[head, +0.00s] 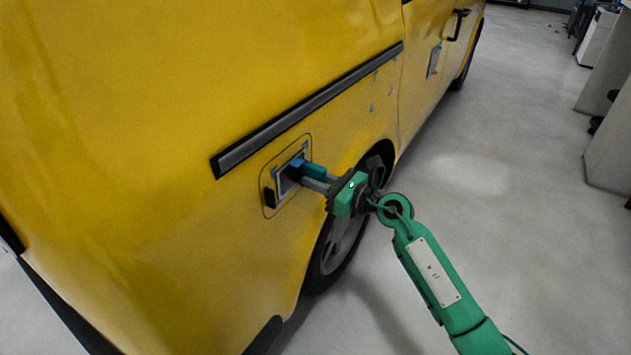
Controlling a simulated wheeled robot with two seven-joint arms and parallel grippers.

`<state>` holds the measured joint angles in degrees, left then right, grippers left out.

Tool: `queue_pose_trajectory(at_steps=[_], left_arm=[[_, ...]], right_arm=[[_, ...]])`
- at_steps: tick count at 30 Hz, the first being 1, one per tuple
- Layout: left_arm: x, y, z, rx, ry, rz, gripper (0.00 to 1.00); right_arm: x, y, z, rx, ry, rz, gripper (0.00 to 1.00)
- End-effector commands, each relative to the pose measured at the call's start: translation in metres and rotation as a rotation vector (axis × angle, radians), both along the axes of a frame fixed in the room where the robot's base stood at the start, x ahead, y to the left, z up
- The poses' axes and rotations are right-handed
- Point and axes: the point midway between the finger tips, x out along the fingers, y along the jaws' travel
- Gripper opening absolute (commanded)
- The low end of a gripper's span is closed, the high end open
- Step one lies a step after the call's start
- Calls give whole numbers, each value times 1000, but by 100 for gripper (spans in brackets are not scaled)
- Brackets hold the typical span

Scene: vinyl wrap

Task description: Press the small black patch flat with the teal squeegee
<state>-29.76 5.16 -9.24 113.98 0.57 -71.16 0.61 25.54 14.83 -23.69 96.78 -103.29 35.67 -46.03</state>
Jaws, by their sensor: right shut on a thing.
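My right gripper (309,180) reaches in from the right and is shut on the teal squeegee (315,170). The squeegee is close to the side of the yellow van, over a small framed dark patch area (284,183) with blue bits at its edges. The gripper and squeegee hide part of this area. A small black piece (269,198) shows at its lower left; I cannot tell whether it is the patch itself. I cannot tell whether the squeegee touches the surface. My left gripper is not in view.
The yellow van (130,150) fills the left. A dark trim strip (305,110) runs above the patch area. A wheel (340,240) is behind my right gripper. Blue marks (373,107) show farther along the van. The grey floor (500,150) at right is clear.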

Motion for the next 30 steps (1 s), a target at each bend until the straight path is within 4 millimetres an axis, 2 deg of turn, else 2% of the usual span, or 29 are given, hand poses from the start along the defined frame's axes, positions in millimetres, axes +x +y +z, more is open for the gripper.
queue_pose_trajectory(at_steps=[11,19,30], left_arm=[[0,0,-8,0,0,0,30],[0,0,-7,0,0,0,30],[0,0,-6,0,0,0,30]], right_arm=[[11,-7,-1,0,0,0,1],[11,-7,0,0,0,0,1],[-8,-34,-1,-2,0,-1,1]])
